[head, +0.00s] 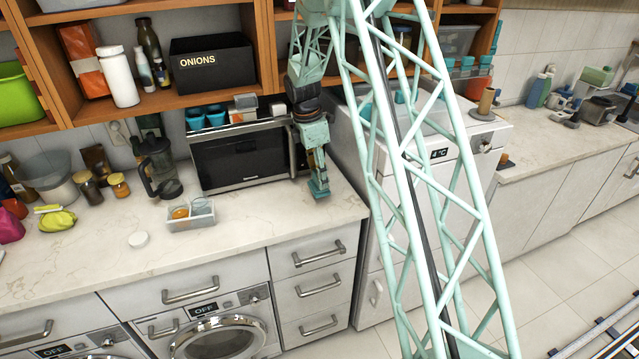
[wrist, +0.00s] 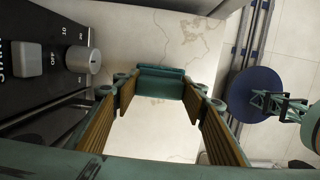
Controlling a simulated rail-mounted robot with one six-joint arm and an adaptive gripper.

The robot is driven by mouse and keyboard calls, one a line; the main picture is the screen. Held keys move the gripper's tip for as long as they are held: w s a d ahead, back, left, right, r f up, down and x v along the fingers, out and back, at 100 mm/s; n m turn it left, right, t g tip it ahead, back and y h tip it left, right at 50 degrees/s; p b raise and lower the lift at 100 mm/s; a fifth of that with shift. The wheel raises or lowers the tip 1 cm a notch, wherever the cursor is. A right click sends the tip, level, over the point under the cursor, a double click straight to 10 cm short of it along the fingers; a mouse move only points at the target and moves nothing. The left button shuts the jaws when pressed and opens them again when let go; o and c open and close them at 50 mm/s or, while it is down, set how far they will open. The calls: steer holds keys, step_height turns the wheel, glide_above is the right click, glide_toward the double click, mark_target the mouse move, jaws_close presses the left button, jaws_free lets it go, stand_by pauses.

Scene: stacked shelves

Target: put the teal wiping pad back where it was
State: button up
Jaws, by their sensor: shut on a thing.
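The teal wiping pad (wrist: 161,84) sits between the fingertips of my gripper (wrist: 160,92) in the wrist view, above the pale counter. The fingers, with brown inner pads, are shut on it. In the head view my gripper (head: 319,187) points down over the counter, just right of the microwave's front. The pad is hard to tell from the teal gripper in that view. I cannot tell whether the pad touches the counter.
The microwave (head: 240,157) stands close on the left, its knob (wrist: 82,61) near in the wrist view. A white fridge unit (head: 352,150) stands to the right. The counter's front strip is clear.

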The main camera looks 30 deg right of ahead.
mark_target(315, 173)
steer(key=shift+w+d, duration=0.25)
steer(key=shift+w, duration=0.05)
steer(key=shift+f, duration=1.8)
steer(key=shift+f, duration=0.2)
steer(key=o, duration=0.9)
steer(key=shift+r, duration=0.2)
steer(key=r, duration=0.3)
steer(key=a+r, duration=0.1)
steer(key=r, duration=0.6)
steer(key=shift+w+a+r, duration=0.15)
steer(key=shift+a, duration=0.15)
steer(key=shift+a+r, duration=0.1)
steer(key=shift+r, duration=0.7)
